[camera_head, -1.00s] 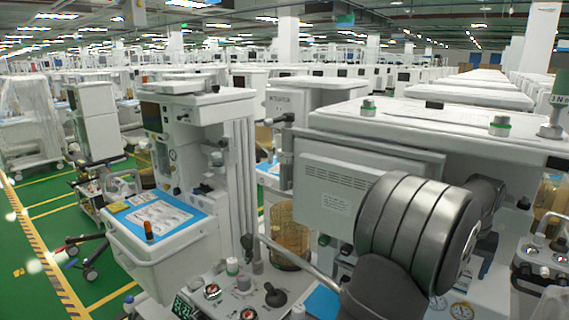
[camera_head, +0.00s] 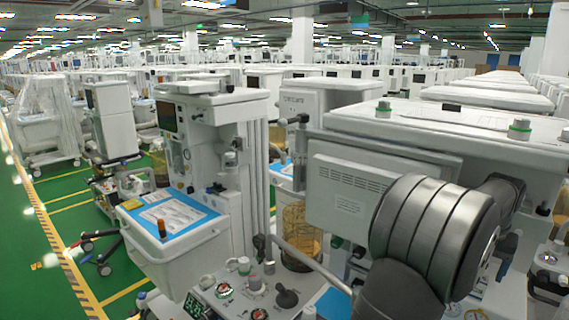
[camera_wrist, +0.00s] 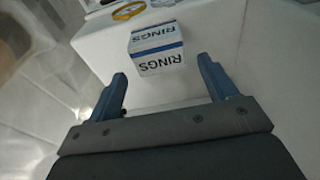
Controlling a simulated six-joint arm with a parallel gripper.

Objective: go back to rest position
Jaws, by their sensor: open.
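My gripper (camera_wrist: 163,88) shows in the wrist view with its two blue fingers spread apart and nothing between them. A small white and blue box marked "RINGS" (camera_wrist: 157,50) sits on a white surface just beyond the fingertips, apart from them. In the head view my dark grey arm link fills the lower right, and the gripper itself is not visible there.
A yellow ring (camera_wrist: 129,11) lies near the box. In the head view a cart with a blue-topped tray (camera_head: 168,213) stands left, and a large white machine (camera_head: 345,190) with a back panel stands behind my arm. Green floor (camera_head: 65,190) is open at far left.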

